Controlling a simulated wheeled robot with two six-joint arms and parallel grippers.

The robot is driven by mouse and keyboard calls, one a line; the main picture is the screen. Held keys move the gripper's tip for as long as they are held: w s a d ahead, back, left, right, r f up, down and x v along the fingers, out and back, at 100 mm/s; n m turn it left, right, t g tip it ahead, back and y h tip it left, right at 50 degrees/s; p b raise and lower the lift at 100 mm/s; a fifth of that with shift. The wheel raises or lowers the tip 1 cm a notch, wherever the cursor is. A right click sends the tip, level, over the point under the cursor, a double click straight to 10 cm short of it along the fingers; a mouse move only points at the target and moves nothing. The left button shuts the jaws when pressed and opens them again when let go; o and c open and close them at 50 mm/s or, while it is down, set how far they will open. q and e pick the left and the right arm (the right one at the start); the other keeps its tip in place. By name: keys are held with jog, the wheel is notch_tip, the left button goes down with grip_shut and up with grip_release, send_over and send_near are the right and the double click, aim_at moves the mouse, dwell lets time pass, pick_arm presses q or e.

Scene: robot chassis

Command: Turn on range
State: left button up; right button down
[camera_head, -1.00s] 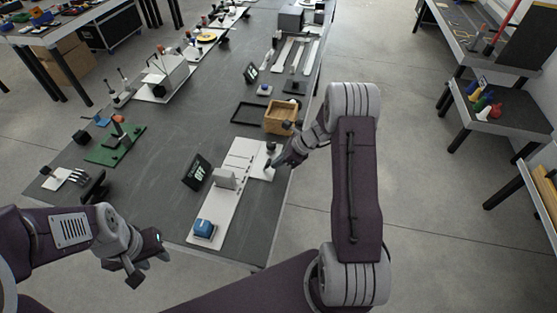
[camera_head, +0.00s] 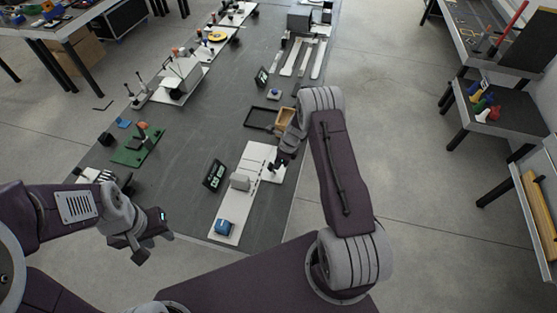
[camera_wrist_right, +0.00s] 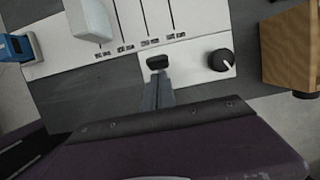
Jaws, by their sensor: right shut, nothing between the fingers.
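A white control panel (camera_head: 229,212) lies on the dark table in front of me, with a small black display (camera_head: 214,175) standing at its left. The display carries light text too small to read surely. In the right wrist view a round black knob (camera_wrist_right: 221,60) with a white pointer sits on the panel, beside several labelled slots. My right gripper (camera_head: 276,167) is over the panel's right part. In its wrist view the shut, empty fingertips (camera_wrist_right: 158,63) are left of the knob, apart from it. My left gripper (camera_head: 150,238) is open and empty, off the table's near left edge.
A blue block (camera_head: 224,227) and a light upright block (camera_head: 240,181) stand on the panel. A wooden box (camera_head: 285,118) is beyond my right gripper and shows at the right of the wrist view. A green board (camera_head: 138,146) lies left.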

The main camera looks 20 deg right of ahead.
jog(key=shift+s+d+r, duration=0.15)
jog(key=shift+s+d, duration=0.05)
pick_arm(q)
jog(key=shift+s+d+r+p, duration=0.15)
jog(key=shift+r+p, duration=0.55)
pick_arm(e)
jog(key=shift+a+r, duration=0.1)
jog(key=shift+r, duration=0.5)
